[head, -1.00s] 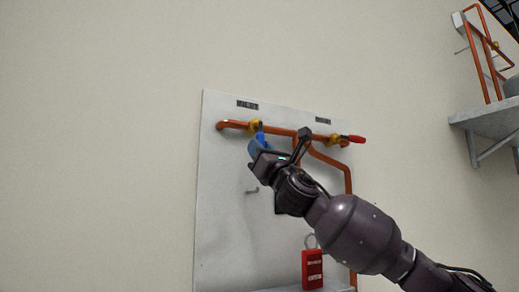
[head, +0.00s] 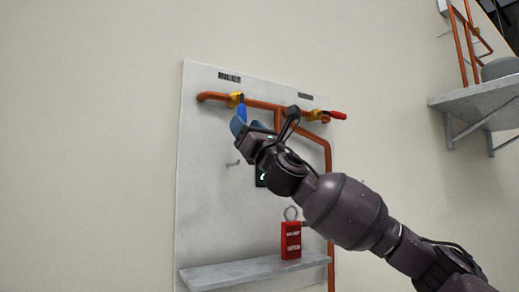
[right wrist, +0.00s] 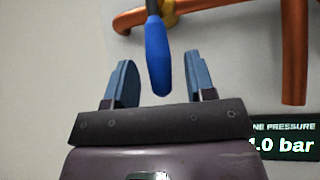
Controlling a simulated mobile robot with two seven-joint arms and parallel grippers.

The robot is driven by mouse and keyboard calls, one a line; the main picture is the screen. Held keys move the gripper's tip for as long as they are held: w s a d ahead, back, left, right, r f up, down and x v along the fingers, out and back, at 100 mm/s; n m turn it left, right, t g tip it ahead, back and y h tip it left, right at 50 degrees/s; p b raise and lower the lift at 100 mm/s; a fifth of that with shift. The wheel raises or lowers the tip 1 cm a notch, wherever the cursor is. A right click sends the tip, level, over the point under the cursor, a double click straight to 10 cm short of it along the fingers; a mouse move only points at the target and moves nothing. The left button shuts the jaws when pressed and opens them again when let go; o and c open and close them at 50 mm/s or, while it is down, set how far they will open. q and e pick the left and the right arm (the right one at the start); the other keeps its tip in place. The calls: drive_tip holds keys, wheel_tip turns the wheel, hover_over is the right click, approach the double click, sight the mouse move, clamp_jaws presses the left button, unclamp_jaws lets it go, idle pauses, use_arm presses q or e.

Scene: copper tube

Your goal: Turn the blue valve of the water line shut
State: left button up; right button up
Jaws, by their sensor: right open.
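The blue valve handle (head: 241,112) hangs down from a yellow valve body (head: 236,99) on the copper pipe, at the upper left of the wall panel. My right gripper (head: 246,127) is just below it, open, with blue fingertips. In the right wrist view the blue handle (right wrist: 158,60) hangs between the two spread fingers of the right gripper (right wrist: 158,72), with a gap on both sides. Whether its tip lies fully between the fingers in depth, I cannot tell. My left gripper is not in view.
A second valve with a red handle (head: 337,115) sits to the right. A display (right wrist: 285,136) reads 1.0 bar, partly cut off. A small hook (head: 233,163), a red padlock (head: 291,240) and a grey shelf (head: 230,273) are lower on the panel (head: 205,200).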

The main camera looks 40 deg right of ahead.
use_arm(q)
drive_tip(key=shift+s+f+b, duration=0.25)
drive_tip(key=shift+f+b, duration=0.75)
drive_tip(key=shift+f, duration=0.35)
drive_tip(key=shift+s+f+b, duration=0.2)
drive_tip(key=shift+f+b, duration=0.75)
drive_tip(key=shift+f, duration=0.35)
use_arm(e)
drive_tip(key=v, duration=0.8)
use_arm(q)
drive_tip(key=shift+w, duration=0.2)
use_arm(e)
drive_tip(key=shift+f, duration=0.1)
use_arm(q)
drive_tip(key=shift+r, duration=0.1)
